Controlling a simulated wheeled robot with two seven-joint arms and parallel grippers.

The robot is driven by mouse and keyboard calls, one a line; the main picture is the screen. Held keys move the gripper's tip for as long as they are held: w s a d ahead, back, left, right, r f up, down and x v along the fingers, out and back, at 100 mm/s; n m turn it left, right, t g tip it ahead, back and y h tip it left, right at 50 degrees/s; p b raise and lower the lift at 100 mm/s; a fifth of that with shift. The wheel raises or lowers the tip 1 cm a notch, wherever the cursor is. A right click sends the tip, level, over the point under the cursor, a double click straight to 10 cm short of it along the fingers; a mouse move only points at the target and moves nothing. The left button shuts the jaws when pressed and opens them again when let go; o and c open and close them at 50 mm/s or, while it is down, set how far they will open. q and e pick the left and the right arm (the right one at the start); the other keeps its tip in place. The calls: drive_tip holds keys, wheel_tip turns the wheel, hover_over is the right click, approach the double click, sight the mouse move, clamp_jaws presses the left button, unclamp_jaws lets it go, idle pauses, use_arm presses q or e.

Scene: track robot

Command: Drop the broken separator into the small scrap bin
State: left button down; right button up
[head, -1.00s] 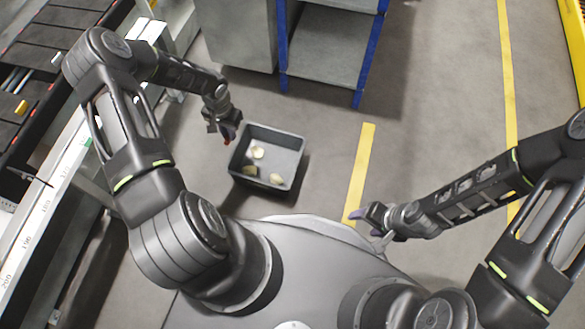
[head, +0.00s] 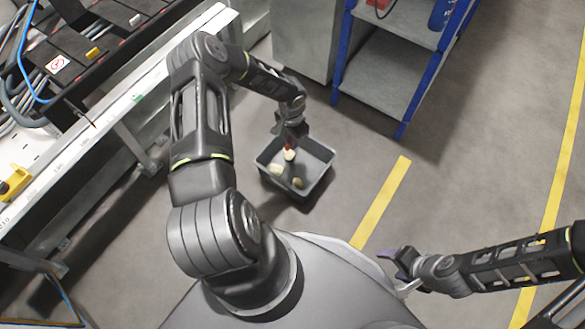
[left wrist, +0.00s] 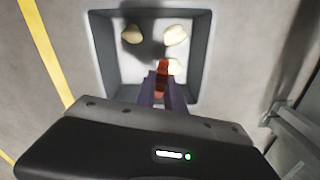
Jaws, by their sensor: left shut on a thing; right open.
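The small grey scrap bin (head: 319,176) stands on the floor ahead of my base, with a few pale lumps (head: 276,170) inside. My left gripper (head: 290,137) is directly over the bin, pointing down. It is shut on the broken separator (head: 289,147), a small red-orange piece. In the left wrist view the separator (left wrist: 162,75) sticks out between the fingertips (left wrist: 163,96), above the bin's interior (left wrist: 112,68). Most of it is hidden by the fingers. My right gripper (head: 393,264) is open and empty, low at the right of my base.
A blue-framed grey shelf cart (head: 385,85) and a grey cabinet (head: 303,40) stand behind the bin. A conveyor bench (head: 120,90) runs along the left. Yellow floor lines (head: 383,203) lie to the right, with clear floor around them.

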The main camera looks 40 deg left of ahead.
use_arm(q)
drive_tip(key=shift+f+b, duration=1.95)
drive_tip(key=shift+f, duration=1)
drive_tip(key=c, duration=1.3)
unclamp_jaws()
drive_tip(key=shift+c, duration=0.2)
wheel_tip(320, 180, up, 8)
drive_tip(key=p, duration=0.3)
drive_tip(key=shift+f, duration=0.1)
